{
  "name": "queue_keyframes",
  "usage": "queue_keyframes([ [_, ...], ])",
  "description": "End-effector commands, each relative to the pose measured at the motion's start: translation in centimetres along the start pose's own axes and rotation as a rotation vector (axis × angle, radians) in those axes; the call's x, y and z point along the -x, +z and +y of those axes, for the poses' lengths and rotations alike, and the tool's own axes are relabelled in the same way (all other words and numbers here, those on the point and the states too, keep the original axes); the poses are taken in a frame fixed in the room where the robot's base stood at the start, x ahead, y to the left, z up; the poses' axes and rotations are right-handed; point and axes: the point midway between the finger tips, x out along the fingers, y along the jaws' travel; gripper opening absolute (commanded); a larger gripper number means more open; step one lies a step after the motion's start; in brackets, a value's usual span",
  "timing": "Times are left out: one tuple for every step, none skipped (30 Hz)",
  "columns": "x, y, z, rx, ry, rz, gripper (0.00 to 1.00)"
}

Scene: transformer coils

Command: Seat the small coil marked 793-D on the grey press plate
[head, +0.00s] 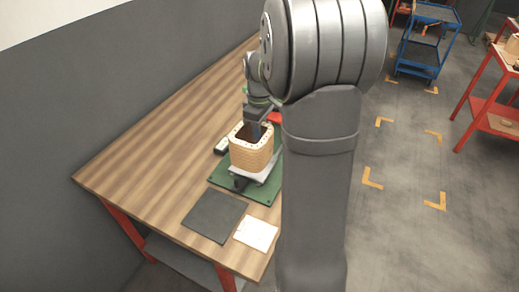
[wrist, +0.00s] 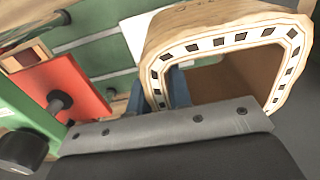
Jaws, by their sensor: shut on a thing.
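The coil (head: 252,152) is tan, hollow and squarish with rounded corners, its pale rim set with dark slots. In the head view it is upright over a light grey plate (head: 266,174) on a green base; I cannot tell whether it touches the plate. My gripper (head: 257,130) comes down from above at the coil's top opening. In the wrist view the coil (wrist: 228,32) fills the upper right, and my gripper's bluish fingers (wrist: 158,92) are shut on its wall, at the left side of the rim. No 793-D marking is readable.
A dark square mat (head: 214,215) and a white sheet (head: 256,234) lie at the near end of the wooden table (head: 150,165). A small black-and-white object (head: 222,145) lies left of the coil. A red part (wrist: 66,88) shows in the wrist view. The table's left side is clear.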

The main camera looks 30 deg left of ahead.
Motion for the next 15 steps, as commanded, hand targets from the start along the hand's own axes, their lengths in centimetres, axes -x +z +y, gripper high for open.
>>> queue_keyframes([
  [-0.2,-0.6,1.3,-0.001,-0.001,0.0,0.0],
  [-0.2,-0.9,1.9,-0.001,0.0,0.0,0.0],
  [-0.3,-1.2,2.7,-0.002,0.0,0.0,0.0],
  [-0.3,-1.4,3.2,-0.002,0.0,0.0,0.0],
  [-0.4,-1.6,3.7,-0.002,0.0,0.0,0.0],
  [-0.4,-1.8,4.2,-0.001,-0.001,0.0,0.0],
  [-0.4,-1.9,4.6,-0.001,0.0,0.0,0.0],
  [-0.5,-2.1,4.9,-0.001,0.0,0.0,0.0],
  [-0.6,-2.2,5.2,-0.001,0.0,0.0,0.0],
  [-0.6,-2.3,5.4,-0.001,0.001,0.001,0.0],
  [-0.6,-2.3,5.5,0.0,0.001,0.001,0.0],
  [-0.7,-2.4,5.6,0.0,0.0,0.0,0.0],
  [-0.8,-2.4,5.7,0.0,0.0,0.0,0.0],
  [-0.9,-2.4,5.7,0.0,0.0,0.0,0.0],
  [-1.1,-2.4,5.7,0.0,-0.001,0.0,0.0],
])
